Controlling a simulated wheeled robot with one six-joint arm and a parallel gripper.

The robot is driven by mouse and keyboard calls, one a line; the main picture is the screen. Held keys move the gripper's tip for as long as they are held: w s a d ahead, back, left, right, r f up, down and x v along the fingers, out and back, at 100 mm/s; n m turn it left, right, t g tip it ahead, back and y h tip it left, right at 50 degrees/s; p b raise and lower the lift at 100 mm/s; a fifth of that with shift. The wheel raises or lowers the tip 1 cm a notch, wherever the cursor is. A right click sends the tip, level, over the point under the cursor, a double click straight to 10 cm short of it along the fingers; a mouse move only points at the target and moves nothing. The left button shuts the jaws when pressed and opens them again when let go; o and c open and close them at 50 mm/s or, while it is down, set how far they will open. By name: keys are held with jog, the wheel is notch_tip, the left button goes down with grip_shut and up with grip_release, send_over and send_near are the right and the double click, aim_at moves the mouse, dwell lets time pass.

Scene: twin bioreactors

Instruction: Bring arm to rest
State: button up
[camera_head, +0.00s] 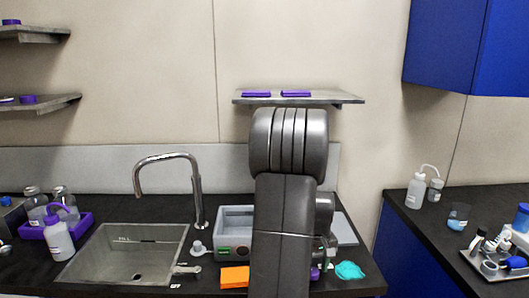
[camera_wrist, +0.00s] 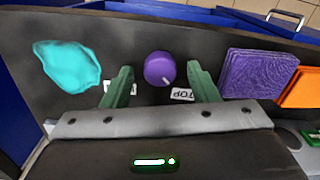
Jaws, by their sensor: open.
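My gripper (camera_wrist: 162,70) shows in the wrist view with its two green fingers spread wide and nothing held. A round purple knob (camera_wrist: 159,69) lies beyond and between the fingertips; I cannot tell the gap to it. In the head view my arm stands bent in the middle of the picture, its elbow high in front of the wall shelf. My forearm hides most of the gripper there, low over the counter's front part.
A teal cloth (camera_wrist: 68,64), a purple pad (camera_wrist: 256,73) and an orange pad (camera_wrist: 302,90) lie on the counter around the gripper. The sink (camera_head: 125,255) with its tall faucet (camera_head: 168,160) and a grey bath (camera_head: 235,222) stand left of my arm. A wall shelf (camera_head: 345,98) is behind it.

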jog(key=shift+f, duration=0.4)
notch_tip(320, 180, up, 14)
notch_tip(320, 180, down, 14)
jog(key=shift+f, duration=0.1)
jog(key=m, duration=0.4)
jog(key=shift+m, duration=0.4)
jog(key=m, duration=0.4)
jog(key=shift+m+p, duration=0.3)
jog(key=m, duration=0.4)
jog(key=shift+m, duration=0.3)
jog(key=shift+m+p, duration=0.5)
jog(key=shift+m, duration=1.5)
